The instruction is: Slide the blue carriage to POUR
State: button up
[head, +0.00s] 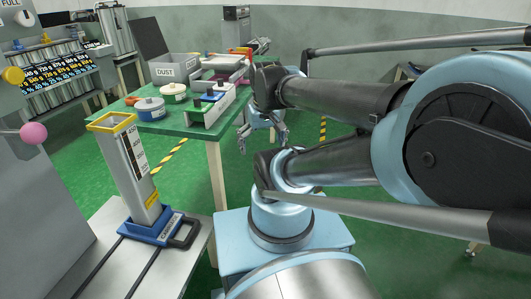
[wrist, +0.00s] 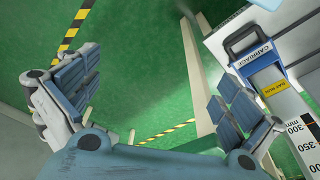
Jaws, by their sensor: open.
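The blue carriage (head: 150,232) sits on a pale bench with two dark slots, at the lower left of the head view. Its dark D-shaped handle (head: 186,234) points right. A tall clear-fronted column (head: 135,175) with a yellow rim and a scale stands upright on it. The wrist view shows the carriage (wrist: 252,54), marked CARRIAGE, at upper right, with its handle at the top. My gripper (head: 263,143) is open and empty, in the air right of the green table and apart from the carriage. Its fingers (wrist: 155,95) spread over the floor in the wrist view. No POUR mark is readable.
A green table (head: 190,130) behind holds a grey DUST bin (head: 174,68), round tubs (head: 150,108) and trays. A grey machine (head: 35,200) with a pink knob (head: 34,133) stands left of the carriage. Striped tape (head: 170,157) marks the open floor.

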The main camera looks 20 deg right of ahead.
aim_at(162, 232)
jog(key=u, duration=0.55)
jog(key=k, duration=1.05)
jog(key=z, duration=0.7)
